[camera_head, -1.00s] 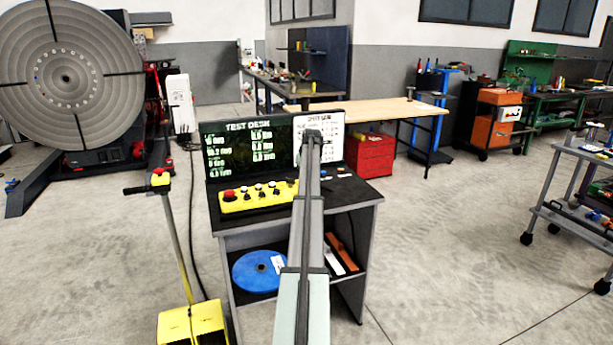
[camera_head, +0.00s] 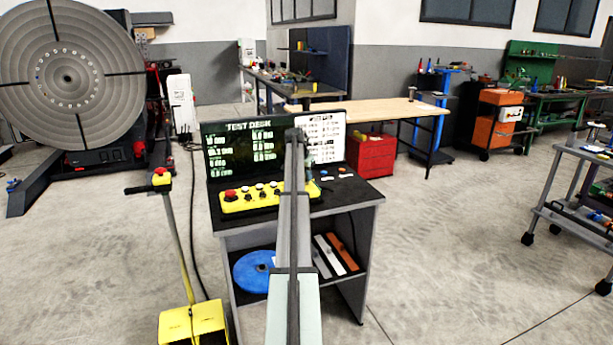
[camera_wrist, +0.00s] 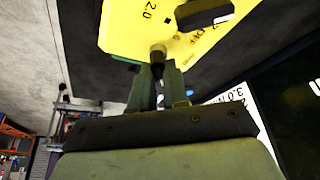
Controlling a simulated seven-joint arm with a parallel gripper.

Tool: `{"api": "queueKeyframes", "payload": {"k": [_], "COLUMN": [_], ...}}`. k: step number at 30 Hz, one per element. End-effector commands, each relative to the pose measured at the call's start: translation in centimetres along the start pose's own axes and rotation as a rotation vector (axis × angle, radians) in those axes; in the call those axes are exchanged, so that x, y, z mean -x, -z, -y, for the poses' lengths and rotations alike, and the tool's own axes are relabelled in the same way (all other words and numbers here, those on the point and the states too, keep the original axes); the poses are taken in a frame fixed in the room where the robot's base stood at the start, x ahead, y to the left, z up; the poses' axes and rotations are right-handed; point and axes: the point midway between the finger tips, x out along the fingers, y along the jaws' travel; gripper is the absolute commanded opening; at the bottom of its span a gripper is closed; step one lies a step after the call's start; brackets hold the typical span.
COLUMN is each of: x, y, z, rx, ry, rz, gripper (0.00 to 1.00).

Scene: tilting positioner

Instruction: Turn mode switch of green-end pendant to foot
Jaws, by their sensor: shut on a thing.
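The yellow pendant (camera_head: 250,205) lies on the desk top, with a red button at its left end and several knobs along it. My arm crosses its right part in the head view and hides my gripper there. In the wrist view the pendant's yellow face (camera_wrist: 130,25) fills the top. My gripper (camera_wrist: 158,68) is shut on a small brownish knob (camera_wrist: 158,50) at the edge of this face. A larger black knob (camera_wrist: 205,12) stands to its right. A bit of green (camera_wrist: 124,60) shows beside the fingers. I cannot read the switch position.
The test desk (camera_head: 370,195) carries a dark screen (camera_head: 240,150) close behind the pendant. Small parts lie at its right. A blue disc (camera_head: 254,272) sits on the shelf below. A yellow foot pedal unit (camera_head: 193,322) with a post stands at the left.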

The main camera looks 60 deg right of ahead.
Motion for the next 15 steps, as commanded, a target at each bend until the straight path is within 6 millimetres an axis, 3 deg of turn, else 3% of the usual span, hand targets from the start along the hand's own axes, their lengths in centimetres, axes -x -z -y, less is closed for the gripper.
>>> {"api": "queueKeyframes", "payload": {"k": [15], "x": [0.00], "y": [0.01], "z": [0.08], "rx": [-0.121], "ry": [-0.050], "rz": [0.001], "gripper": [0.00]}}
